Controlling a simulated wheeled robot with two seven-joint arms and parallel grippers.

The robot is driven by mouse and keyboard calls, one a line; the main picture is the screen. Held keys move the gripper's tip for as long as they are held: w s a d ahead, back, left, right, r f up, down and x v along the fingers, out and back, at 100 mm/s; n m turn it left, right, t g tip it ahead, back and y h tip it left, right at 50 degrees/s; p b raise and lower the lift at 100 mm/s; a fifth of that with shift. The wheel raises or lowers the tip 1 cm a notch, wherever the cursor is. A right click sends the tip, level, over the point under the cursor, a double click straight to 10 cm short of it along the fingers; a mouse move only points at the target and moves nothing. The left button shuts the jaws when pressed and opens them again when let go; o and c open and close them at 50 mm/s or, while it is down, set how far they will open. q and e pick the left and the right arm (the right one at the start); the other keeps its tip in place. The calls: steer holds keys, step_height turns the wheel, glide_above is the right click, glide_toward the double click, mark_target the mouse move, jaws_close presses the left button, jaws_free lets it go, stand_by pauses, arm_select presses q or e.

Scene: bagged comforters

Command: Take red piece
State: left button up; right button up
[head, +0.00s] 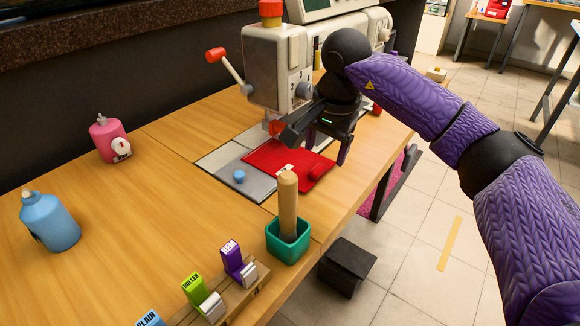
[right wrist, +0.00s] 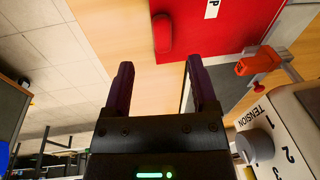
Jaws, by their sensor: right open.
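The red piece (head: 262,156) is a flat cloth lying on the grey plate of the sewing machine, near the table's right edge. It has a small white label and a raised red roll (head: 322,171) at its near right corner. My right gripper (head: 326,153) is open and empty, above the right side of the red piece, with its fingers pointing down. In the right wrist view the red piece (right wrist: 225,28) lies beyond the fingertips of the gripper (right wrist: 162,78), and they appear apart from it. My left gripper is not in view.
The sewing machine (head: 272,65) stands right behind the red piece, with a red-knobbed lever (head: 215,55). A green pot (head: 290,244) with a wooden rod stands in front. A blue button (head: 239,176) lies left of the cloth. Pink (head: 108,140) and blue bottles (head: 50,222) stand left.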

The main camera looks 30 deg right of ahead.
mark_target(320, 167)
steer(key=f+b, duration=0.1)
steer(key=f, duration=0.1)
steer(key=w+f+b, duration=0.1)
steer(key=f+b, duration=0.1)
steer(key=f, duration=0.1)
steer(key=shift+r, duration=0.2)
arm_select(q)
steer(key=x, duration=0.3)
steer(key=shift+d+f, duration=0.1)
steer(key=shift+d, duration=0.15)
arm_select(e)
jaws_close()
